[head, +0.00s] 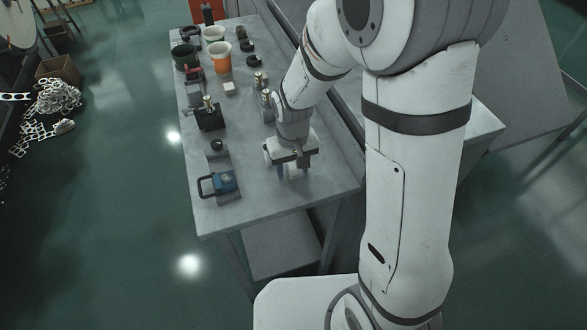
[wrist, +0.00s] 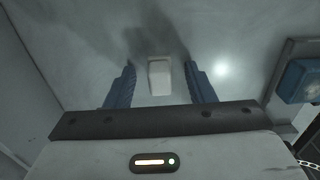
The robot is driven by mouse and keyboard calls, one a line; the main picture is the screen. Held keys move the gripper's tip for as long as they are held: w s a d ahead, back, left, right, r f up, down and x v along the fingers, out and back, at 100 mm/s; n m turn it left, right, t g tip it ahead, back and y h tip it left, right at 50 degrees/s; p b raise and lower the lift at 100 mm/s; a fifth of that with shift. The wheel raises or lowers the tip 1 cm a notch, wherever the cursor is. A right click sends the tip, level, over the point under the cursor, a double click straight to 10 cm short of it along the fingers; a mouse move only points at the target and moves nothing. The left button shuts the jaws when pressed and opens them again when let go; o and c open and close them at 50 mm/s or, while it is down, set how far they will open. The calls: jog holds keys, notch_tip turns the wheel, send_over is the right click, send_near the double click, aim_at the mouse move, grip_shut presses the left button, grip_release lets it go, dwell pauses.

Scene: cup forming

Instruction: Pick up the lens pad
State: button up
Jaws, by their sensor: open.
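A small pale block (wrist: 159,78), which I take to be the lens pad, lies on the grey metal table (head: 262,199) in the wrist view. It appears between the two blue fingers of my gripper (wrist: 160,67), with a gap on each side. My gripper (head: 291,174) points down over the near right part of the table in the head view. It is open and holds nothing. How high the fingertips are above the table is hard to tell. In the head view the gripper largely hides the spot below it.
A blue device with a black handle (head: 223,182) stands to the left of my gripper. The near table strip is clear.

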aim_at(293, 166)
grip_shut()
dwell(0.4)
jog(key=shift+r, duration=0.15)
notch_tip(293, 166, up, 10)
jog(key=shift+f, duration=0.1)
dwell(0.3)
